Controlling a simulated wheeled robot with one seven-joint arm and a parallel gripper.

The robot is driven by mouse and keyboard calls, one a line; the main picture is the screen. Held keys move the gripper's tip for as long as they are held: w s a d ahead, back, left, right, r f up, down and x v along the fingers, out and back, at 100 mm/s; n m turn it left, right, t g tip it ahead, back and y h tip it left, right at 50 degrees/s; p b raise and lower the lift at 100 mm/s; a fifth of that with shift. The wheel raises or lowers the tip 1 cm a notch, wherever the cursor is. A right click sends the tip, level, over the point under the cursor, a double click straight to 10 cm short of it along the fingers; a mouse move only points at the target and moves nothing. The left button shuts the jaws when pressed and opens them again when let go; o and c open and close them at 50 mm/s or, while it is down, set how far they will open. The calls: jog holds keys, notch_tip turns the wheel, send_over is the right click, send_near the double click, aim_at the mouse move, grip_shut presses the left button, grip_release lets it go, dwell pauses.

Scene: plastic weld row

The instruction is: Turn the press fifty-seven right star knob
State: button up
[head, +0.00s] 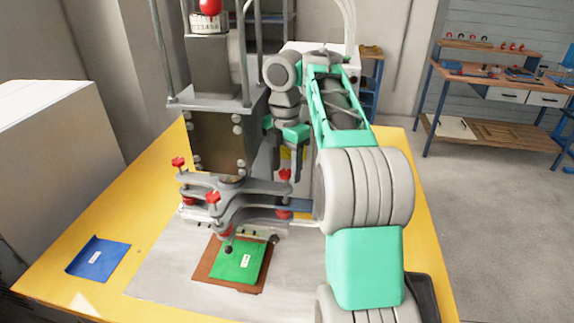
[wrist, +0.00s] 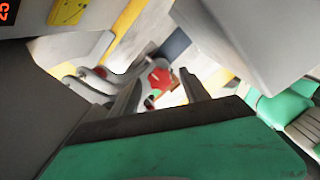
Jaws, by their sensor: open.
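The press (head: 222,140) stands on a yellow table, with red star knobs on its grey spider-like plate. The right star knob (head: 285,174) is at the right end of that plate. It shows red in the wrist view (wrist: 160,78), between the two fingers. My gripper (head: 286,168) points down just above the right knob, with its fingers apart; in the wrist view my gripper (wrist: 164,84) is open and empty. I cannot tell whether the fingertips reach down around the knob or touch it. Part of the knob is hidden behind a finger in the head view.
Other red knobs stand at the left (head: 178,162) and front (head: 212,198) of the plate. A green piece (head: 240,262) lies on a brown board below. A blue sheet (head: 97,257) lies at the left. The press column rises close left of my gripper.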

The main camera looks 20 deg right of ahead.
aim_at(286, 174)
jog(key=r+p, duration=0.2)
jog(key=r, duration=0.1)
jog(key=r+p, duration=0.1)
jog(key=r, duration=0.1)
jog(key=shift+s+p, duration=0.4)
jog(key=s+a+r+p, duration=0.1)
jog(key=s+r+p, duration=0.1)
jog(key=s+r, duration=0.2)
jog(key=s+a+r+p, duration=0.1)
jog(key=s+r, duration=0.3)
jog(key=s, duration=0.5)
jog(key=shift+a+p, duration=0.35)
jog(key=shift+p, duration=0.35)
jog(key=s+a+f+m+t+y, duration=0.1)
jog(key=s+a+f+m+t, duration=0.2)
jog(key=a+f+m, duration=1)
jog(key=d+m, duration=0.1)
jog(key=m, duration=0.2)
jog(key=s+d+f+m, duration=0.1)
jog(key=d+m, duration=0.1)
jog(key=m, duration=0.1)
jog(key=s+d+m+t+h, duration=0.1)
jog(key=d+m, duration=0.1)
jog(key=m, duration=0.1)
jog(key=shift+s+f, duration=0.1)
jog(key=shift+f, duration=0.1)
